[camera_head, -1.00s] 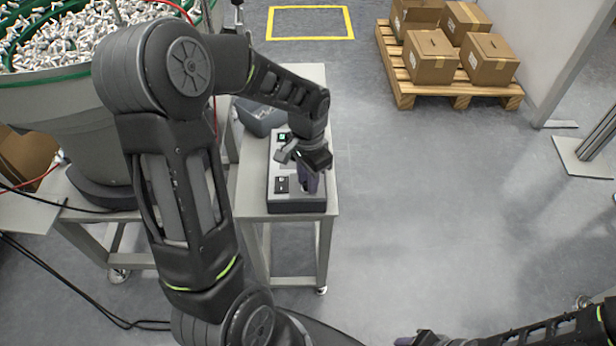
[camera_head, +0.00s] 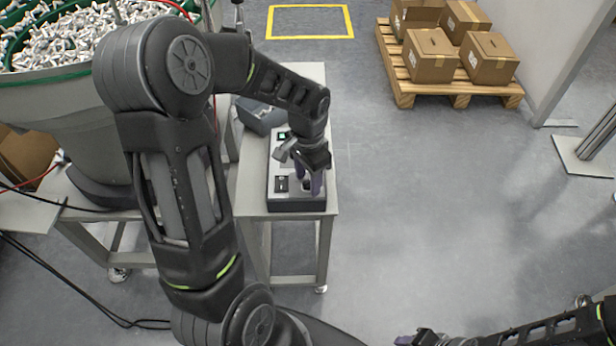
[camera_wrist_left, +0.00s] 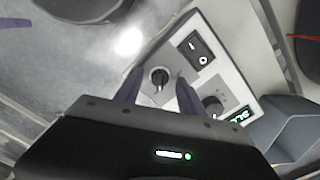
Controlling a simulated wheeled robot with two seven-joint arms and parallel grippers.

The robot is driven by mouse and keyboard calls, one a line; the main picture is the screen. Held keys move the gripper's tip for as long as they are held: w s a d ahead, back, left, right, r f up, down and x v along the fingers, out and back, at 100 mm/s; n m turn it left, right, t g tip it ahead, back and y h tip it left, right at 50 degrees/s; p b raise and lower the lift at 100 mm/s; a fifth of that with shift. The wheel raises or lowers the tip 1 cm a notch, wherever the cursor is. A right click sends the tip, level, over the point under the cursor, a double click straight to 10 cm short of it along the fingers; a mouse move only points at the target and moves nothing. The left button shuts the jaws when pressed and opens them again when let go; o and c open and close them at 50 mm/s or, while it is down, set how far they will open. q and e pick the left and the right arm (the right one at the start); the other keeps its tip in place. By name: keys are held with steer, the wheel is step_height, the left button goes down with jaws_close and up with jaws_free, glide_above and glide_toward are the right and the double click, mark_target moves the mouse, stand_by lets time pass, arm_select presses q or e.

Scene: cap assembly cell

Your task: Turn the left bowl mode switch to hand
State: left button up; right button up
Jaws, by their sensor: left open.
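The control box (camera_head: 297,206) lies on a narrow table, with its panel facing up. In the left wrist view a black rotary switch (camera_wrist_left: 159,76) with a pale pointer sits near one end of the panel. My left gripper (camera_head: 311,189) is over that end, fingers pointing down. Its fingers (camera_wrist_left: 159,89) are open on either side of the rotary switch; I cannot tell whether they touch it. No position labels are legible. My right gripper (camera_head: 420,339) is cut off at the bottom edge, its fingers unclear.
The panel also carries a black rocker switch (camera_wrist_left: 196,49), a second knob (camera_wrist_left: 212,105) and a green display (camera_wrist_left: 239,117). A large bowl (camera_head: 60,100) of metal parts stands at left. Boxes on a pallet (camera_head: 455,88) stand far right. Floor right of the table is clear.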

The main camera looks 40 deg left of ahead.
mark_target(308, 181)
arm_select(q)
steer(key=shift+r, duration=0.15)
step_height(308, 181, up, 8)
steer(key=shift+f, duration=0.2)
stand_by(0.6)
